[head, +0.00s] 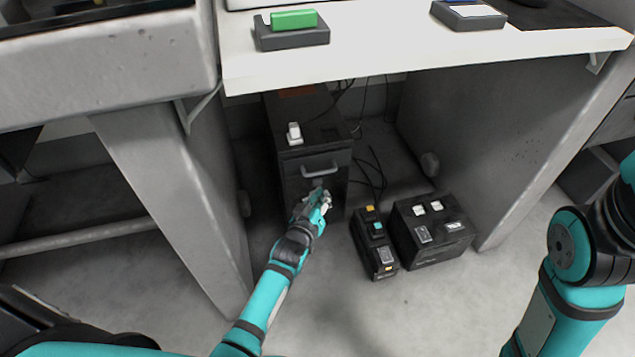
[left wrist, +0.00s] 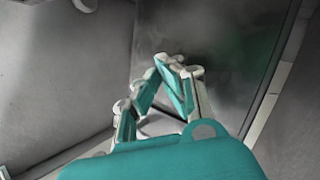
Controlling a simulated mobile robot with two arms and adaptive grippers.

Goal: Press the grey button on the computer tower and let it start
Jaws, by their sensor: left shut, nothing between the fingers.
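The computer tower (head: 300,110) is a dark box standing on the floor under the white table, with a light handle (head: 320,172) on its front. My left gripper (head: 320,194) is shut and empty, at the tower's front just below the handle. In the left wrist view, the shut fingertips (left wrist: 172,64) point at a dark panel (left wrist: 225,45); I cannot tell whether they touch it. I do not clearly see the grey button; the gripper may cover it. My right arm shows at the right edge, but its gripper is out of view.
Two black units, a narrow one (head: 374,245) and a wider one (head: 432,232), stand on the floor right of the tower. Cables hang behind. Grey table supports flank the tower. A white item (head: 294,134) sits on its top. The white tabletop (head: 380,40) overhangs.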

